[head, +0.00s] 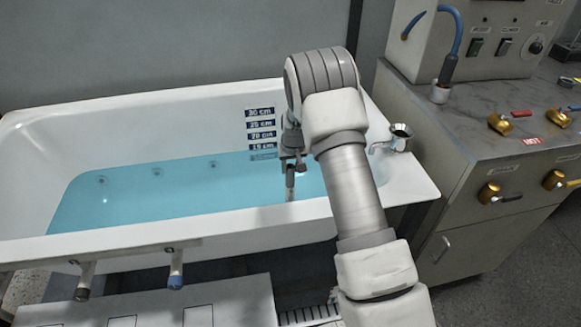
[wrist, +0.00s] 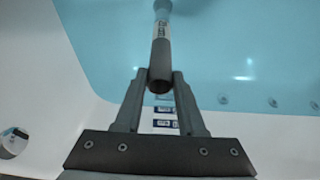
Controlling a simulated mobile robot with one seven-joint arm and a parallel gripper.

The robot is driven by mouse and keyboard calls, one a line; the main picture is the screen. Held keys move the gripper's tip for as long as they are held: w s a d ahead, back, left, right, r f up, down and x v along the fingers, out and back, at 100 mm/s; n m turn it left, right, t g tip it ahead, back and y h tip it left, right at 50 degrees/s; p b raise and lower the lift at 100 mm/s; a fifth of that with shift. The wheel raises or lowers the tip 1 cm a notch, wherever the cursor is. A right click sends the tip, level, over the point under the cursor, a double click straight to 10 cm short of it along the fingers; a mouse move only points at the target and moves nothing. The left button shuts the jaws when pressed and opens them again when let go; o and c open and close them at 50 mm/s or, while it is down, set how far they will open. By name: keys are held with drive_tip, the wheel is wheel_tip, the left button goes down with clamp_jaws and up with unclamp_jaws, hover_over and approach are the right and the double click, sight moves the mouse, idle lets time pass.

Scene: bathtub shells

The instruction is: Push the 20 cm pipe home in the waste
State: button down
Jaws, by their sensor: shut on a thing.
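My gripper (head: 291,160) is over the right part of the filled bathtub (head: 130,262), its fingers pointing down. It is shut on a grey pipe (head: 290,183), which stands roughly upright and reaches down to the water. In the wrist view my gripper (wrist: 160,77) holds the pipe (wrist: 161,52) near its open upper end.
Depth labels (head: 261,125) are on the tub's back wall, the lowest near the waterline. A chrome tap (head: 399,136) is on the right rim. Two more pipes, one with a blue end (head: 176,272), hang at a front rail. A cabinet with brass valves (head: 500,124) stands right.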

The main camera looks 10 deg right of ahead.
sight(291, 187)
drive_tip(key=shift+f+b, duration=1.7)
drive_tip(key=shift+f, duration=0.95)
drive_tip(key=shift+f+b, duration=2.05)
drive_tip(key=shift+f, duration=0.3)
drive_tip(key=shift+c, duration=2.1)
unclamp_jaws()
drive_tip(key=shift+r, duration=0.1)
drive_tip(key=p+v, duration=0.5)
drive_tip(key=v, duration=1.2)
drive_tip(key=shift+r, duration=0.15)
